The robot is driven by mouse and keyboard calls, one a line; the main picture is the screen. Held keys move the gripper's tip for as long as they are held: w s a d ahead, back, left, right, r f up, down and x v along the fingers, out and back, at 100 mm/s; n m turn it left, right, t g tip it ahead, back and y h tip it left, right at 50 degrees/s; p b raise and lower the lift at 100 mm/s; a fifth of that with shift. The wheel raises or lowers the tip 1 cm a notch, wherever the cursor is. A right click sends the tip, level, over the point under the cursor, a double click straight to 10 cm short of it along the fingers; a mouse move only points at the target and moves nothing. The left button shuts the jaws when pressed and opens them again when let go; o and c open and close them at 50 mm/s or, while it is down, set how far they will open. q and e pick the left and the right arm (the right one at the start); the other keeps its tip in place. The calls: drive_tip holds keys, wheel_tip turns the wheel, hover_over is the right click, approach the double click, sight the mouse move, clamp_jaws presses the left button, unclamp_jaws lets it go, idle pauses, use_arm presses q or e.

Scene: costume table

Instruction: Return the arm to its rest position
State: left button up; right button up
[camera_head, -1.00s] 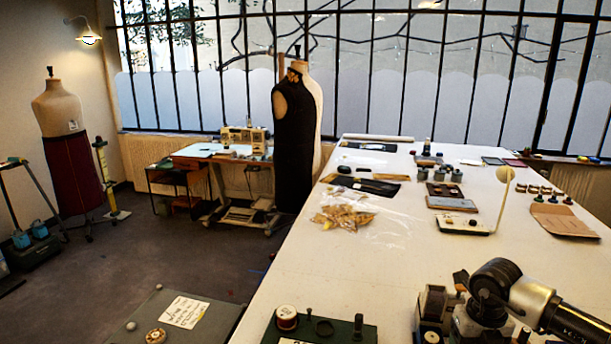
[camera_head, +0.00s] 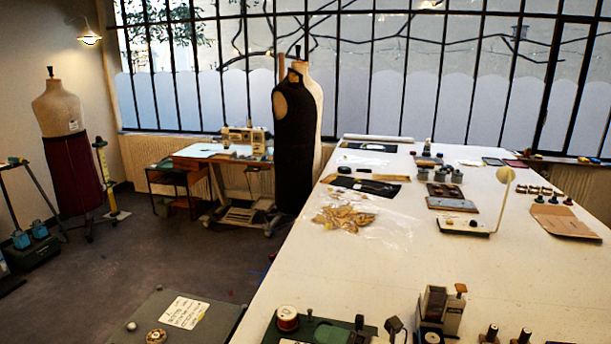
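Neither of my grippers shows in the head view, and no arm of mine can be made out for certain. The right foreground of the white table (camera_head: 400,270) is clear of the arm. A small dark-and-beige device (camera_head: 440,310) stands upright at the table's near edge. A dark knob-like piece (camera_head: 395,325) shows beside it on the left; I cannot tell what it belongs to.
A green tray (camera_head: 268,332) at the near edge holds a thread spool (camera_head: 287,318) and a green piece (camera_head: 330,335). Dark-topped bottles (camera_head: 490,333) stand at the near right. A dress form (camera_head: 295,140) stands beyond the table's left side.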

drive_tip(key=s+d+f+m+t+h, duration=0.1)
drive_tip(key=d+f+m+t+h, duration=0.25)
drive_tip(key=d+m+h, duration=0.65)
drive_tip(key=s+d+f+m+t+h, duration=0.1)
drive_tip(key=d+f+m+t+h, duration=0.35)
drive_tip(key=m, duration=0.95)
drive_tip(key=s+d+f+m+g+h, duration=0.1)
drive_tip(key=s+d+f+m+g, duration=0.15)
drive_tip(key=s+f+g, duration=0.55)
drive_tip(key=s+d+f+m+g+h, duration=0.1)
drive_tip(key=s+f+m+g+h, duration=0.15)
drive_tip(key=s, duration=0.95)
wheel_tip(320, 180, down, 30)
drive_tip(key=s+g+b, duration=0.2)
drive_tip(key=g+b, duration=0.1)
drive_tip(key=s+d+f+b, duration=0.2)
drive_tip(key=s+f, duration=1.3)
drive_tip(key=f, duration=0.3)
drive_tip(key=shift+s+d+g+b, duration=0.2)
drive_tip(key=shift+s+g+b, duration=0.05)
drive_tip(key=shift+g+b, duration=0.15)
